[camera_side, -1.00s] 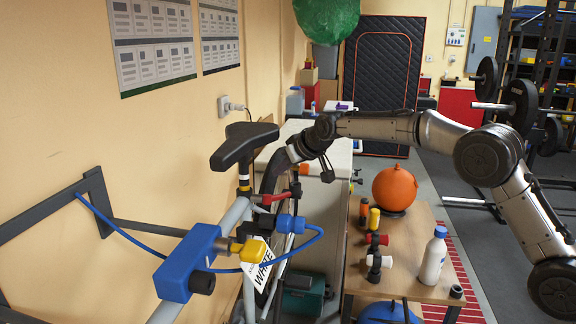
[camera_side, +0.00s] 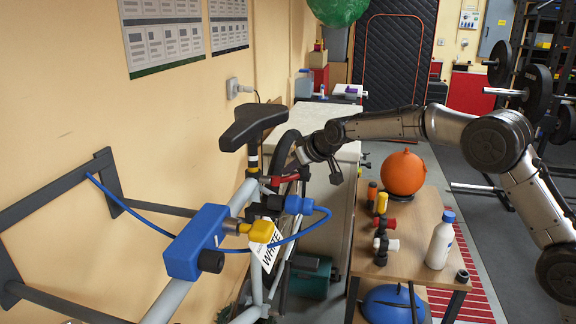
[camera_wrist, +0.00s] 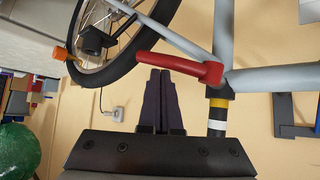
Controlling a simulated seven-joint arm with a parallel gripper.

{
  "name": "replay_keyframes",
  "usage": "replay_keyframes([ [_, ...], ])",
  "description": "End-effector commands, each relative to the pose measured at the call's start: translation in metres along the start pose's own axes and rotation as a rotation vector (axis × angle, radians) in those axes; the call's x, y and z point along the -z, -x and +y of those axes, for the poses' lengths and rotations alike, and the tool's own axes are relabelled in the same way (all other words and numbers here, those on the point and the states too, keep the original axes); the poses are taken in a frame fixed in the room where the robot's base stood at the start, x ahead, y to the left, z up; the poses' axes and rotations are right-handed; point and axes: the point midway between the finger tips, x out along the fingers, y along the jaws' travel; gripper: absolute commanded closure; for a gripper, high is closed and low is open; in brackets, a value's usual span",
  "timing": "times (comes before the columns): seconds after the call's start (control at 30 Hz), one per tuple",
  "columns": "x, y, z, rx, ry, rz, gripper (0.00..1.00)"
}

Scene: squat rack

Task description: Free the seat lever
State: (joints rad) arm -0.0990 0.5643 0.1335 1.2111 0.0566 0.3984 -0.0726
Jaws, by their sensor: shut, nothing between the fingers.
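The red seat lever (camera_side: 284,181) sits at the clamp below the black saddle (camera_side: 252,126) of the grey bicycle. In the wrist view the lever (camera_wrist: 180,64) runs left from the banded seat post (camera_wrist: 217,125), its free end just past my fingertips. My gripper (camera_side: 293,171) is shut and empty beside the lever. In the wrist view the tips of my gripper (camera_wrist: 160,72) reach the lever's lower edge; I cannot tell whether they touch it. The side view partly hides the fingers behind the lever and frame.
A blue box (camera_side: 194,243) with a yellow knob is on the frame, and a blue cable (camera_side: 310,226) loops from it. The wheel (camera_wrist: 88,50) is close to my fingers. A wooden table (camera_side: 412,225) holds an orange ball (camera_side: 403,173) and a white bottle (camera_side: 439,242).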

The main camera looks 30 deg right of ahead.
Motion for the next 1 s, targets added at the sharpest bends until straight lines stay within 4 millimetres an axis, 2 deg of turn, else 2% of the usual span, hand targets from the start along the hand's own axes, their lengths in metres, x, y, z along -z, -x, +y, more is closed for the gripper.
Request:
replay_keyframes([
  [1.0,-0.0019,0.0039,-0.0003,-0.066,-0.043,-0.015,1.0],
])
